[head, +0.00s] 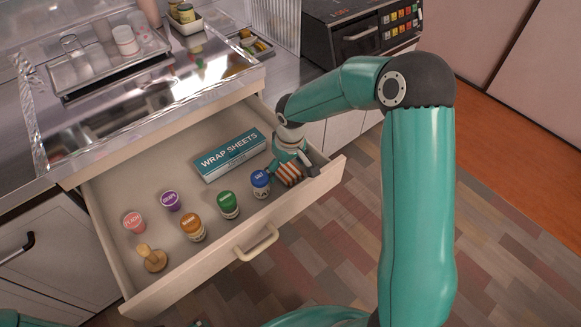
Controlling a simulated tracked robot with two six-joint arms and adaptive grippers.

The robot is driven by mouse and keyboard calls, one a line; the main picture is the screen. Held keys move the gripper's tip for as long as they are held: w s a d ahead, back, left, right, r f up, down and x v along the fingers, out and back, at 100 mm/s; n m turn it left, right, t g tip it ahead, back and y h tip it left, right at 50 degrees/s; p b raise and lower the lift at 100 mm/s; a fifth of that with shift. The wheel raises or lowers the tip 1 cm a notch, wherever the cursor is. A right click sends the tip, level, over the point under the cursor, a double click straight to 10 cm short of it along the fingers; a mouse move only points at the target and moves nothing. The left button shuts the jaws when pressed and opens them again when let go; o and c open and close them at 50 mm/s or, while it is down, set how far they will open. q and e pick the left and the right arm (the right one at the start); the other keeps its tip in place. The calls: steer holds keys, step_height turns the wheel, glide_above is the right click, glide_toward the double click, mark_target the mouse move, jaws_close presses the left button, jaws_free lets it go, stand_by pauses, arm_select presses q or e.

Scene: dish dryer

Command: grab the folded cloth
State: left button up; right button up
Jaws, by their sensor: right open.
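The folded cloth (290,175) has red and pale stripes and lies at the right end of the open drawer, partly hidden by my right gripper. My right gripper (292,168) reaches down into the drawer right over the cloth. Its fingers are open, with the striped cloth showing between and below them. I cannot tell whether the fingers touch the cloth. My left gripper is not in view.
The open drawer (150,178) also holds a teal wrap sheets box (231,155), a blue-lidded jar (260,183) close left of the cloth, several other jars and a wooden stamp-like object (153,258). The drawer's right wall is close to my gripper. A counter overhangs the drawer's back.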

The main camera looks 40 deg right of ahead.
steer(key=shift+c, duration=0.4)
steer(key=c, duration=1)
steer(key=shift+c, duration=0.3)
steer(key=shift+r, duration=0.1)
